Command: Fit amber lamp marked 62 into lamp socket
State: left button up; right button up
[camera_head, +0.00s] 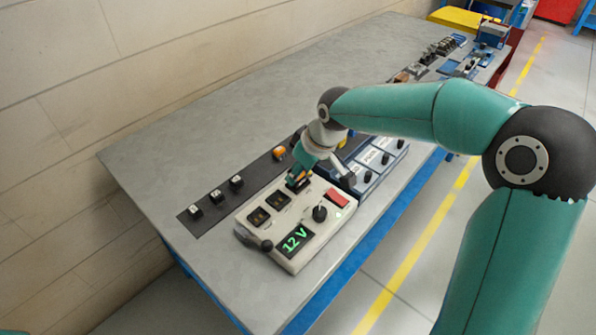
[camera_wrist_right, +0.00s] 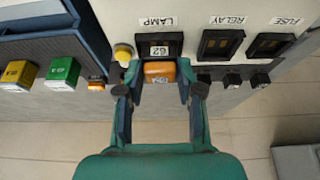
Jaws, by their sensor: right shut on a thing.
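My right gripper (camera_wrist_right: 158,76) is shut on the amber lamp (camera_wrist_right: 160,70), with one finger on each side of it. White labels show on the lamp; the upper one reads 62. The lamp is at the dark lamp socket (camera_wrist_right: 174,38) under the word LAMP, overlapping its near edge in the right wrist view. I cannot tell whether it is seated or just above. In the head view my right gripper (camera_head: 298,180) is over the far end of the cream test unit (camera_head: 292,264) and hides the lamp socket.
The unit has relay (camera_wrist_right: 219,44) and fuse (camera_wrist_right: 270,45) sockets, a red button (camera_head: 337,197), a black knob (camera_head: 320,213) and a 12 V display (camera_head: 295,240). A dark strip (camera_head: 216,198) with several small parts lies behind. A blue-framed panel (camera_head: 374,160) stands close beside.

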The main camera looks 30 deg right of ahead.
jog(key=shift+f+b, duration=0.3)
jog(key=shift+b, duration=0.05)
dwell(0.7)
jog(key=o, duration=1)
jog(key=shift+r, duration=0.1)
jog(key=shift+r+p, duration=2.7)
jog(key=shift+r, duration=0.75)
jog(key=shift+w, duration=0.1)
